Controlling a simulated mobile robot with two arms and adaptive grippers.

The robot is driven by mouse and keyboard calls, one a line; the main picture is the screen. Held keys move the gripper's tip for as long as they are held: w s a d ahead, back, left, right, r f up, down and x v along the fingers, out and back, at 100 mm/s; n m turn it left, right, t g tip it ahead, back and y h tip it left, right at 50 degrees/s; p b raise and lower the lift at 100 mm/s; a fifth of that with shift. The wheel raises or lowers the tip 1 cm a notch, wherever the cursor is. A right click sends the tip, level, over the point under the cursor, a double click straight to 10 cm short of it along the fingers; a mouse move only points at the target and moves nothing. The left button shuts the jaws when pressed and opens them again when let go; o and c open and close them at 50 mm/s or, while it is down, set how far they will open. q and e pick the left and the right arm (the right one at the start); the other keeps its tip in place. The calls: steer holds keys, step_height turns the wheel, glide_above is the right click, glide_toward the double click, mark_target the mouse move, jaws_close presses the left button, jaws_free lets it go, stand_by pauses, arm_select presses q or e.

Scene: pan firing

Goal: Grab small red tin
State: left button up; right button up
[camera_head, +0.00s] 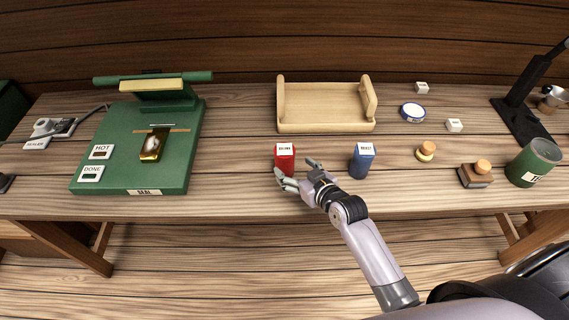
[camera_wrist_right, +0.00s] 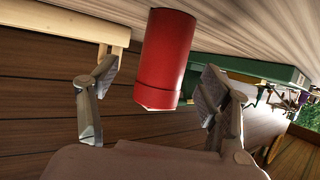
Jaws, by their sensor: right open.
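A small red tin (camera_head: 284,158) with a white label on top stands upright near the front of the wooden table in the head view. My right gripper (camera_head: 296,174) is open just in front and to the right of it, with one finger close to the tin's lower front. In the right wrist view the red tin (camera_wrist_right: 165,58) stands between and beyond the two spread fingers (camera_wrist_right: 155,88). A gap shows on both sides, and neither finger visibly grips it. My left gripper is not in view.
A blue tin (camera_head: 361,160) stands right of my right gripper. A wooden tray (camera_head: 326,127) lies behind the tins. A green sealing station (camera_head: 185,172) is at left. A stamp (camera_head: 475,175) and a green can (camera_head: 534,162) stand at right.

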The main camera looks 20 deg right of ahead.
steer(key=x, duration=0.1)
steer(key=p+x, duration=0.1)
steer(key=x, duration=0.3)
steer(key=shift+a+r+p, duration=0.3)
steer(key=shift+r, duration=0.15)
steer(key=shift+w+f, duration=0.15)
steer(key=shift+w, duration=0.2)
steer(key=shift+s, duration=0.1)
steer(key=shift+c, duration=0.4)
steer(key=c, duration=1.2)
